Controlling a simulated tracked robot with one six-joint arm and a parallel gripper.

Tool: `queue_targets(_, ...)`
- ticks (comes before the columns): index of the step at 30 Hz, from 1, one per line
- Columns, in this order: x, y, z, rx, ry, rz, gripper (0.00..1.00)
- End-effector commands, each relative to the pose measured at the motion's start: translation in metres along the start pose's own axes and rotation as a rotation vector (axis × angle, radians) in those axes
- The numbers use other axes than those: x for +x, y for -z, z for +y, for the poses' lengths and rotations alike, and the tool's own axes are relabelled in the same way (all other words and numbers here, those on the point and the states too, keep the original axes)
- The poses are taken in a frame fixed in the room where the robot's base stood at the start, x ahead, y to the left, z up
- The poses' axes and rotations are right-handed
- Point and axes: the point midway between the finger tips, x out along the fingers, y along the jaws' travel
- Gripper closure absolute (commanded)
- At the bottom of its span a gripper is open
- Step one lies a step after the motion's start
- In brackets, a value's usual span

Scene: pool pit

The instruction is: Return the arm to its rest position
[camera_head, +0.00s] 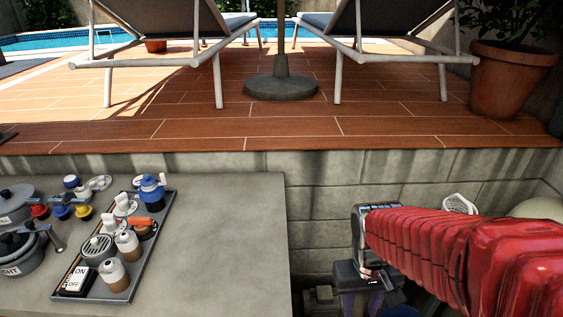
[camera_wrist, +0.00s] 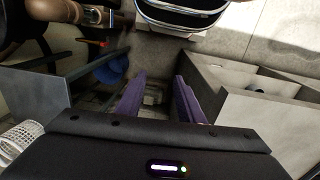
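My red-sleeved arm (camera_head: 440,245) reaches in from the right edge, in front of the block wall. Its dark wrist end hangs lower down, right of the concrete counter and clear of it. My gripper (camera_wrist: 160,97) shows in the wrist view as two purple fingers pointing down and away, with a clear gap between them. Nothing is held between them. In the head view the fingers are partly cut off at the bottom edge.
A concrete counter (camera_head: 235,225) holds a grey tray (camera_head: 65,258) of bottles, valves and an ON/OFF box. In the wrist view a grey compartment box (camera_wrist: 240,110) stands right of the fingers. A blue round thing (camera_wrist: 112,70) and a white basket (camera_wrist: 22,143) are left.

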Motion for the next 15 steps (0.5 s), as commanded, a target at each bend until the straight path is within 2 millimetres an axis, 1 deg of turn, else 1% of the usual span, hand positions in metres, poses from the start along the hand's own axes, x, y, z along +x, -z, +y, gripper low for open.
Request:
queue_targets(1,-0.008,-0.003,-0.001,0.007,0.006,0.028,0.66)
queue_targets(3,-0.017,-0.006,-0.004,0.017,0.015,0.061,0.66)
queue_targets(15,-0.066,-0.028,-0.011,0.052,0.050,0.247,0.66)
